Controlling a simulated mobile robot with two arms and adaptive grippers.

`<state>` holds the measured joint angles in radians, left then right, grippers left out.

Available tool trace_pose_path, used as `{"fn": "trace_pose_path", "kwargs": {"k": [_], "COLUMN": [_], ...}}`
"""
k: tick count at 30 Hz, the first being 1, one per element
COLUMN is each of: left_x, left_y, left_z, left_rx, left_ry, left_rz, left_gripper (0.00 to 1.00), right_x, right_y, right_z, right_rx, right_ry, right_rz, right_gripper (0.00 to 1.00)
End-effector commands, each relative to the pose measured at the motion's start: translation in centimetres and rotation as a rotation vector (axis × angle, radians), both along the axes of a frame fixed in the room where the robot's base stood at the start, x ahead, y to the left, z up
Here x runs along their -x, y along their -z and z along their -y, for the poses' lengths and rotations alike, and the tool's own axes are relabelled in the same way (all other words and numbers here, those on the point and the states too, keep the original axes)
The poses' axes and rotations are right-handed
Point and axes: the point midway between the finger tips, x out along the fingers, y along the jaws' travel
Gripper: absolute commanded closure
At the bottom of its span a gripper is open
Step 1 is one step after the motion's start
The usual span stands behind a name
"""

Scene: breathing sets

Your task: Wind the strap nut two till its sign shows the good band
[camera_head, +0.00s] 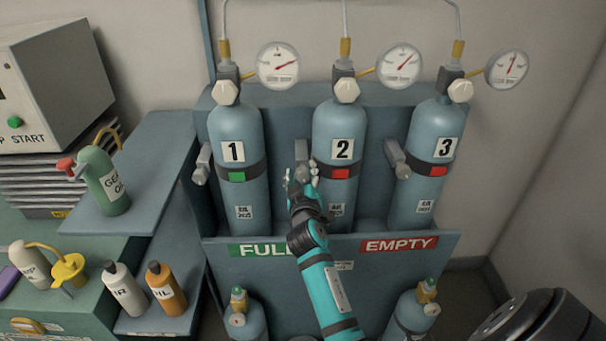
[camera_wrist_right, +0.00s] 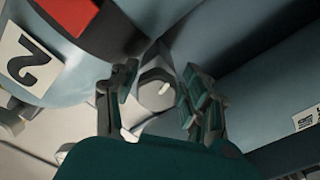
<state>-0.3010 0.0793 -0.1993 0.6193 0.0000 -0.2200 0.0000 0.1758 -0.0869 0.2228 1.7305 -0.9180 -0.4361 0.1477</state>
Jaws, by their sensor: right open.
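Cylinder 2 (camera_head: 340,120) stands in the middle of the rack, held by a dark strap with a red sign (camera_head: 340,173). Its strap nut (camera_head: 301,152) sits at the strap's left, mostly hidden behind my right gripper (camera_head: 302,176). In the right wrist view the nut (camera_wrist_right: 155,90) lies between the open fingers of my right gripper (camera_wrist_right: 155,92), with part of the red sign (camera_wrist_right: 85,22) at the upper left. I cannot tell whether the fingers touch it. My left gripper is not in view.
Cylinder 1 (camera_head: 235,120) shows a green sign (camera_head: 237,177) and cylinder 3 (camera_head: 430,125) a red one (camera_head: 438,171). Their strap nuts stick out at left. The rack's front lip (camera_head: 400,262) crosses below. Small cylinders stand on the floor, and bottles fill the left shelves.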

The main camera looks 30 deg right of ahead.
Motion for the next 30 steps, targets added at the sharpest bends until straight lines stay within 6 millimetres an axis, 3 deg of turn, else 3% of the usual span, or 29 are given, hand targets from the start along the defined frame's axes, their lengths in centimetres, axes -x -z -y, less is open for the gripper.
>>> {"fn": "trace_pose_path", "kwargs": {"k": [5, 12, 18, 30], "left_x": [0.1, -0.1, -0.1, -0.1], "left_y": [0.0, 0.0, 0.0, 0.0], "left_z": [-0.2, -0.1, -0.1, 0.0], "left_rx": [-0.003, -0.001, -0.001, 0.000], "left_ry": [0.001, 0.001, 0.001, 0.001], "left_rz": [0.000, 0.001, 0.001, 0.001], "left_gripper": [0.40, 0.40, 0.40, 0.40], "right_x": [0.0, 0.1, 0.1, 0.1], "right_y": [-1.3, -6.2, -9.2, -10.1], "right_z": [0.1, 0.1, 0.0, -0.1], "right_rx": [0.003, 0.007, 0.003, 0.000], "right_ry": [0.002, 0.001, 0.002, -0.001], "right_rz": [0.008, 0.013, 0.008, 0.001], "right_gripper": [0.53, 0.53, 0.53, 0.53]}}
